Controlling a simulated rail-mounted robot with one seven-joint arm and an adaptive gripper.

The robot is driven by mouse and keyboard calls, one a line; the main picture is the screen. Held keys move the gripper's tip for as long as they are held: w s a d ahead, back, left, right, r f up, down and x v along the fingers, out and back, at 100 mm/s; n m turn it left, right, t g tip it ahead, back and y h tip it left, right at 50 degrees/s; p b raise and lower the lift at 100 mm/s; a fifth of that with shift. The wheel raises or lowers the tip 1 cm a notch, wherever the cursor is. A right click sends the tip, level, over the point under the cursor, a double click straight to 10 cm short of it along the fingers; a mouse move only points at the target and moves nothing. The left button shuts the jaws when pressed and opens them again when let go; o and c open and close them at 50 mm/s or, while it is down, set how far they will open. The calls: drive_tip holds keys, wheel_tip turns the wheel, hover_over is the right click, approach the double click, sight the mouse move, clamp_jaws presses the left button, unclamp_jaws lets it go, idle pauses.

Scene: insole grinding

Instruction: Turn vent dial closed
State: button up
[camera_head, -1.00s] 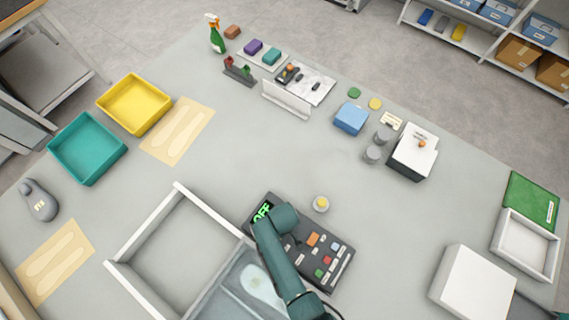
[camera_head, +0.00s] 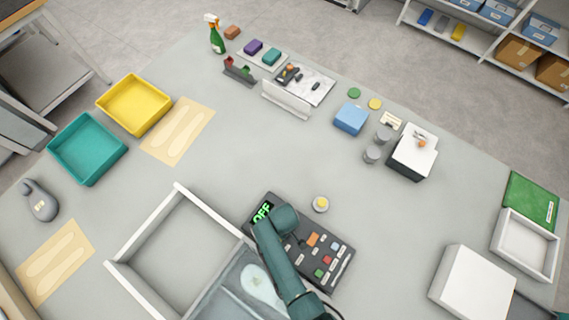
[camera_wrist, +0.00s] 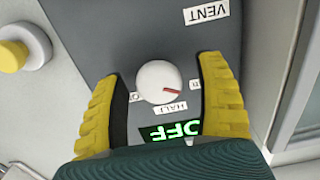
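The vent dial (camera_wrist: 157,82) is a round white knob with a red pointer mark on a dark grey panel (camera_wrist: 100,30), below a VENT label (camera_wrist: 208,12). The mark points right and slightly down in the wrist view. A HALF label (camera_wrist: 172,108) sits just below the knob; labels at its left and right are partly hidden by the fingers. My gripper (camera_wrist: 165,75) is open, with one yellow finger on each side of the knob and visible gaps to both. In the head view my arm covers the dial on the control panel (camera_head: 335,262).
A green OFF display (camera_head: 263,212) is lit on the panel. A yellow button on a white base (camera_head: 320,204) stands beside it. A white-walled frame (camera_head: 140,226) lies to the left. Blue box (camera_head: 350,118) and grey cylinders (camera_head: 372,154) stand farther back. The table's middle is clear.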

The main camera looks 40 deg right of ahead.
drive_tip(key=shift+w+r, duration=0.1)
drive_tip(key=shift+r, duration=0.05)
drive_tip(key=shift+r, duration=0.25)
wheel_tip(320, 180, up, 11)
drive_tip(key=shift+r, duration=0.2)
idle(0.4)
